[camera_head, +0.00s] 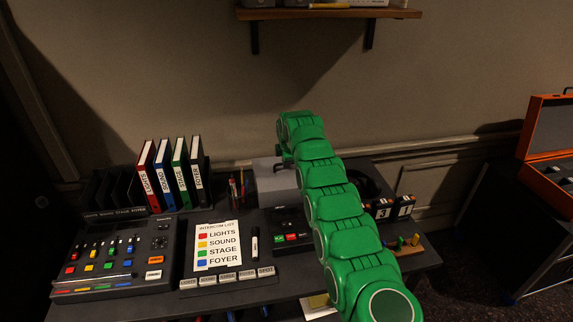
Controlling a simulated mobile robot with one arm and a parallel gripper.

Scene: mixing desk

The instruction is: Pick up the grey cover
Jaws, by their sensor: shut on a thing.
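The grey cover (268,176) is a plain box-like piece at the back middle of the desk, behind a small dark unit with red and green buttons. My green arm reaches over the desk from the lower right and hides the cover's right side. My gripper (284,160) shows only as a small dark part at the cover's top edge, shut on the cover. The fingertips are mostly hidden by the arm. I cannot tell whether the cover is resting or raised.
Several binders (172,176) stand at the back left, with a pen holder (241,190) beside the cover. A mixing console (115,255), an intercom list (217,245) and a marker (255,244) lie in front. A wall shelf (330,13) hangs above. Number blocks (394,208) stand at right.

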